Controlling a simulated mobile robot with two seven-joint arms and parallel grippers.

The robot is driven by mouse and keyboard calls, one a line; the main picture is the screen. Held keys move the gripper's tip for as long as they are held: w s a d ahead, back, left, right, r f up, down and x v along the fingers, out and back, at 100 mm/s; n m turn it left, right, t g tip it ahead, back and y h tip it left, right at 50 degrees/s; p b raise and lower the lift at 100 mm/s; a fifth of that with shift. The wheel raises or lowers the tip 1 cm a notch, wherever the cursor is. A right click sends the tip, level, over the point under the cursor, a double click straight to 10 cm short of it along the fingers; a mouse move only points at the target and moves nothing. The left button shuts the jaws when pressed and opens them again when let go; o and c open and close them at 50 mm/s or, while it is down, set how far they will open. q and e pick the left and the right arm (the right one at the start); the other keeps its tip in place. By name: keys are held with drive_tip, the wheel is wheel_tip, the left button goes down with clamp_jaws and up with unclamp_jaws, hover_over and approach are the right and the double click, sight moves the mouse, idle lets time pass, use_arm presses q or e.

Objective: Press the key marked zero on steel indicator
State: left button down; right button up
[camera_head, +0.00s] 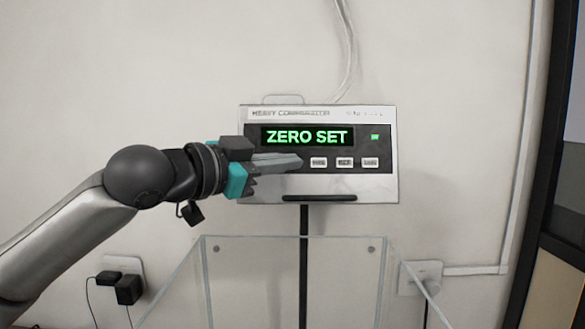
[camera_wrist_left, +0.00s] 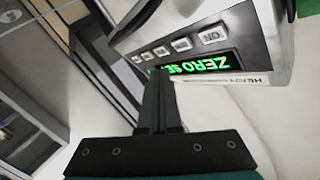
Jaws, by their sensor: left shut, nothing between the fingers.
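The steel indicator (camera_head: 350,188) is a silver box on a dark post, with a black panel. Its green display (camera_head: 307,137) reads "ZERO SET". Three pale keys (camera_head: 344,162) show in a row below the display; their labels are too small to read. My left gripper (camera_head: 298,161) is shut and empty. Its fingertips lie in front of the panel, left of those keys, and cover the key area there. In the left wrist view the shut fingers (camera_wrist_left: 157,85) point at the indicator (camera_wrist_left: 258,40), and several keys show upside down. Contact with a key cannot be told. My right gripper is not in view.
A clear-walled enclosure (camera_head: 235,245) stands below and in front of the indicator. A wall socket with plugs (camera_head: 128,289) is at lower left, another socket (camera_head: 422,272) at lower right. A dark frame (camera_head: 548,150) stands at the right edge. The wall area right of the indicator is clear.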

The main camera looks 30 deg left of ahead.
use_arm(q)
drive_tip(key=shift+s+d+r, duration=0.2)
drive_tip(key=shift+s+d, duration=0.1)
drive_tip(key=shift+s, duration=0.2)
drive_tip(key=shift+s+d+r, duration=0.15)
drive_tip(key=shift+s+d, duration=0.1)
drive_tip(key=shift+s, duration=0.2)
